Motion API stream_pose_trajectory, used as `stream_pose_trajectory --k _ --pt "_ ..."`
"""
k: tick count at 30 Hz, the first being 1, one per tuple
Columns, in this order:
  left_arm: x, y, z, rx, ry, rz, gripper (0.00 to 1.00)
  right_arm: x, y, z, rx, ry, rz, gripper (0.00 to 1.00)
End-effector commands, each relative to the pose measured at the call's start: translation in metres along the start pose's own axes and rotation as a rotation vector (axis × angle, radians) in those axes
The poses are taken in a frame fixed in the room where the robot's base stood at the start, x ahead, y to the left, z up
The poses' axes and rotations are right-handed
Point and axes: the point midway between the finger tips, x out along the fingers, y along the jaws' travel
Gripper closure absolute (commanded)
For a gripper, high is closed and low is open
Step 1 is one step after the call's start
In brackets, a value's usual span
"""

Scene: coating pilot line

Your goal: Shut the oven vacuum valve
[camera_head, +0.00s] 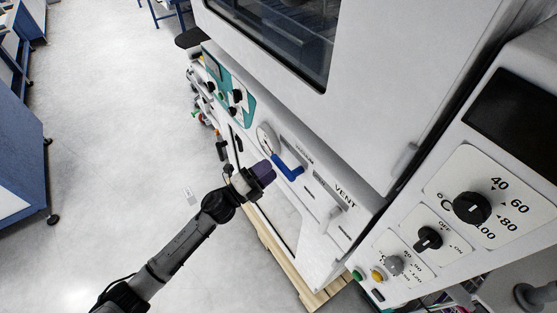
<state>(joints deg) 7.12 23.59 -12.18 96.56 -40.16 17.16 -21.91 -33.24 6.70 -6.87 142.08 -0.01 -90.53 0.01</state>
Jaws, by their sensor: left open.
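The oven (345,110) fills the middle of the head view, with a dark window at the top. On its lower front panel a blue lever (287,170) sits beside a label that seems to read VACUUM. The lever slants down to the right across the panel. A round pale gauge (265,139) is just to its upper left. My left gripper (268,171) is open, just left of the lever. I cannot tell whether it touches the lever. My right gripper is not in view.
A pale part (336,212) sits below the VENT label, right of the lever. A control box (440,225) with black knobs stands at right. A wooden pallet (290,268) lies under the oven. The floor at left is clear up to blue benches (18,150).

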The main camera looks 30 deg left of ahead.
Motion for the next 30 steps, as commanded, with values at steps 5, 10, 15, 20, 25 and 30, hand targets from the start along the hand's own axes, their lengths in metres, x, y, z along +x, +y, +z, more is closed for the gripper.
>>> stream_pose_trajectory --k 5,10,15,20,25,30 --pt "0.025 -0.001 0.0 -0.001 -0.001 0.0 0.53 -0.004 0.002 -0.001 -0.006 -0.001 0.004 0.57" --pt "0.038 0.0 0.0 -0.001 -0.002 0.0 0.53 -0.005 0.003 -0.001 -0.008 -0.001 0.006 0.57" --pt "0.043 0.0 0.0 -0.001 -0.001 0.0 0.53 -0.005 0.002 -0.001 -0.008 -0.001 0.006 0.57" --pt "0.043 0.0 0.0 -0.001 -0.001 0.0 0.53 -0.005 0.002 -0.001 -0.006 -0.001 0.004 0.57" --pt "0.043 0.0 0.0 -0.001 -0.001 0.0 0.58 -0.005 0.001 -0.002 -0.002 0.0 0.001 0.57" --pt "0.043 0.0 0.0 -0.001 -0.001 0.0 0.75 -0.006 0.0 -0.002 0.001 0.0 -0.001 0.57"
